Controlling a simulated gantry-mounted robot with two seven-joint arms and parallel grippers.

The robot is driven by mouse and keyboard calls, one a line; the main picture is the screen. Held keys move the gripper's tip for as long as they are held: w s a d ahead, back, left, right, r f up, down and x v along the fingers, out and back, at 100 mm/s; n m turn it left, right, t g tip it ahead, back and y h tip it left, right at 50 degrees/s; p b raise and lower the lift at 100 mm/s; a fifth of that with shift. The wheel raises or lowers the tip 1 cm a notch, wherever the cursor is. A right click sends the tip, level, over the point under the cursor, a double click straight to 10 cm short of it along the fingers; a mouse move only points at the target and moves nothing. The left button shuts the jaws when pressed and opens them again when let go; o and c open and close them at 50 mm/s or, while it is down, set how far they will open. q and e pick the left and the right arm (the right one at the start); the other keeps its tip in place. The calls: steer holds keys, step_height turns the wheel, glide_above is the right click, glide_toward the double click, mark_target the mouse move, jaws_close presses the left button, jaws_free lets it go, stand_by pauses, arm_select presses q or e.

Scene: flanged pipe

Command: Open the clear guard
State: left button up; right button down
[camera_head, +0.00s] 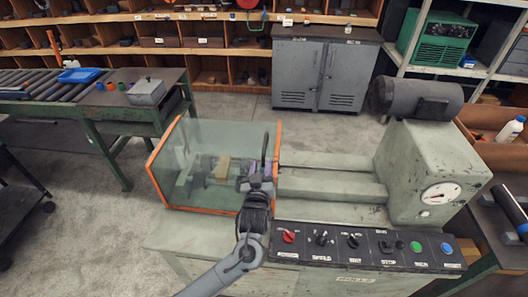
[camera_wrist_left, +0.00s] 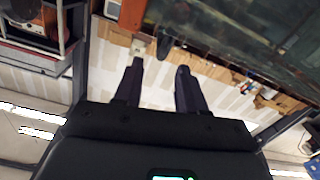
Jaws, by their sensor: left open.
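The clear guard (camera_head: 204,150), a see-through box with orange edges, stands over the left end of the grey-green machine. A spindle and a tan part show through it. My left gripper (camera_head: 267,160) is at the guard's right orange edge; I cannot tell whether it touches it. In the left wrist view its two dark fingers (camera_wrist_left: 157,80) are apart with nothing between them. A dark greenish pane (camera_wrist_left: 225,35) at the upper right there may be the guard. My right gripper is in neither view.
A control panel (camera_head: 365,248) with several knobs and buttons runs along the machine's front. A grey housing with a dial (camera_head: 440,193) stands at its right end. A green roller bench (camera_head: 95,105) is at the left. Floor (camera_head: 80,215) is clear left of the machine.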

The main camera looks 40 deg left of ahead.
mark_target(265, 147)
arm_select(q)
steer(key=x, duration=0.9)
jaws_close()
